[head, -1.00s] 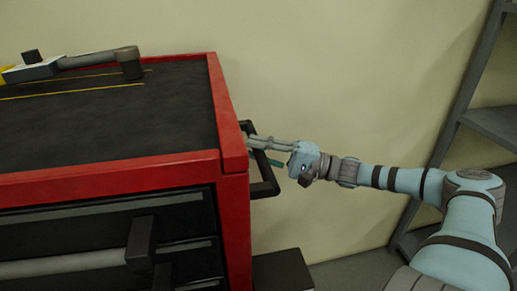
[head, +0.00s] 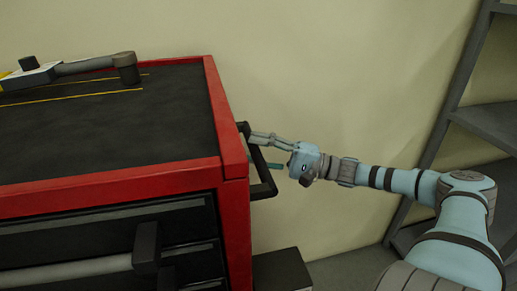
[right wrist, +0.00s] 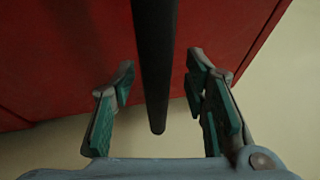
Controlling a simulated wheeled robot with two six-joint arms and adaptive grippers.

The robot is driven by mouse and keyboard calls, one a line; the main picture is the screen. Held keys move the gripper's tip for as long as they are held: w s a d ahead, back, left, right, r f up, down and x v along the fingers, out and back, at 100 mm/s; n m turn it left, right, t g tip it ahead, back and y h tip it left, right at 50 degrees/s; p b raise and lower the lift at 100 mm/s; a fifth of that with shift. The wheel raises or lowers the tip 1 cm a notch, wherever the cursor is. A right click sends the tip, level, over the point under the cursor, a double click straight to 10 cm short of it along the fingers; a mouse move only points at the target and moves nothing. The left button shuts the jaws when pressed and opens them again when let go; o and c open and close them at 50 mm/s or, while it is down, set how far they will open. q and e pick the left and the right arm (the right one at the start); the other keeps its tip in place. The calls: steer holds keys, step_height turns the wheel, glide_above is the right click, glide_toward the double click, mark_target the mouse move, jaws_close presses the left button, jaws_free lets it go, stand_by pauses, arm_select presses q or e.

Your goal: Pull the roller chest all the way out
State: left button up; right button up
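The roller chest (head: 237,205) is red with dark drawers and a black top, filling the left of the head view. A black side handle (head: 265,178) sticks out from its right side. My right gripper (head: 262,150) is at this handle, coming from the right. In the right wrist view, the handle bar (right wrist: 155,65) runs between the fingers of my right gripper (right wrist: 165,95). The fingers are spread, with a gap on each side of the bar. My left gripper is not in view.
A tool with a dark head (head: 126,68) lies on the chest top. A front handle bar (head: 70,268) crosses the drawers. A dark low box (head: 282,270) stands right of the chest. A grey shelf rack (head: 490,125) is at the far right, against a pale wall.

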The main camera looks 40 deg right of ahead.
steer(key=shift+w+a, duration=0.15)
steer(key=shift+a, duration=0.05)
steer(key=shift+w+a+f+b, duration=0.15)
steer(key=shift+a+b, duration=0.2)
steer(key=shift+b, duration=0.25)
arm_select(q)
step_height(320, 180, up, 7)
steer(key=p, duration=0.8)
arm_select(e)
steer(key=v, duration=1.4)
arm_select(q)
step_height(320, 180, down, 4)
steer(key=b, duration=0.4)
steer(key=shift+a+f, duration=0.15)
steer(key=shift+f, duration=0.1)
arm_select(e)
steer(key=s+d+f+h, duration=0.1)
steer(key=f+h, duration=0.3)
steer(key=f, duration=0.5)
steer(key=s+d+f+n+h, duration=0.1)
steer(key=d+f+h, duration=0.3)
steer(key=f, duration=0.5)
steer(key=s+d+f+g+h, duration=0.1)
steer(key=s+d+f+h, duration=0.2)
steer(key=f, duration=0.6)
steer(key=shift+d+f+h, duration=0.2)
steer(key=shift+d+h, duration=0.05)
steer(key=shift+h, duration=0.55)
steer(key=shift+s, duration=0.1)
